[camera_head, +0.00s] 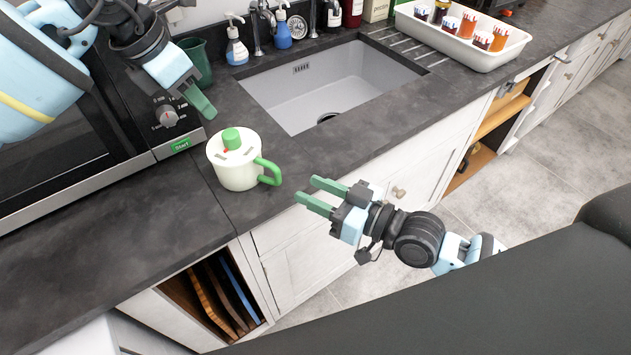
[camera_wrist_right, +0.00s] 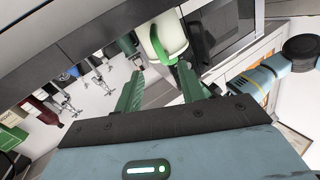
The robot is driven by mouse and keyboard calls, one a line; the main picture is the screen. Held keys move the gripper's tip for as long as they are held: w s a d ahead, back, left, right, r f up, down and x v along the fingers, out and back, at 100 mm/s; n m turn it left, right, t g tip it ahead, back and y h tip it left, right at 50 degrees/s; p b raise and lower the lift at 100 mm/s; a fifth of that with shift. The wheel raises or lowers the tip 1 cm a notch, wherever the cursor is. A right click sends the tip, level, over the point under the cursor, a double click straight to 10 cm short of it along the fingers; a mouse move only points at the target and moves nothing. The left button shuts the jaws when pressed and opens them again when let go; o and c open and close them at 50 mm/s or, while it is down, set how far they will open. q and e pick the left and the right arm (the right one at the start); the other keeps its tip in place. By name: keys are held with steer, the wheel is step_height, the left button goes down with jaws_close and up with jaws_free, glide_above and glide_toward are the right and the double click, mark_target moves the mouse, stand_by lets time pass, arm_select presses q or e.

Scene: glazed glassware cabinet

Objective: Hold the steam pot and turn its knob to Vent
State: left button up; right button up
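The steam pot (camera_head: 238,169) is a white pot with a green handle (camera_head: 269,171) and a green knob (camera_head: 231,138) on its lid. It stands upright on the dark counter, left of the sink. A small red mark shows beside the knob; the lid lettering is too small to read. My left gripper (camera_head: 203,105) is above and behind the pot, apart from it; its fingers look close together. My right gripper (camera_head: 316,194) is open and empty, right of the handle and apart from it. The right wrist view shows the pot (camera_wrist_right: 163,38) beyond the spread green fingers.
A microwave (camera_head: 115,120) with a dial stands left of the pot. The sink (camera_head: 315,85) lies behind right, with soap bottles (camera_head: 282,30) and a dark green cup (camera_head: 195,60) at the back. A white tray (camera_head: 465,38) holds several jars. The counter in front of the microwave is clear.

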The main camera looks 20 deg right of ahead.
mark_target(277, 168)
steer(key=shift+w+a+r+y, duration=0.1)
steer(key=shift+w+r+y, duration=0.1)
steer(key=shift+r, duration=0.3)
steer(key=shift+w+r+y, duration=0.1)
steer(key=shift+r+y, duration=0.1)
steer(key=shift+r, duration=0.25)
steer(key=shift+a, duration=0.1)
steer(key=shift+x, duration=3.85)
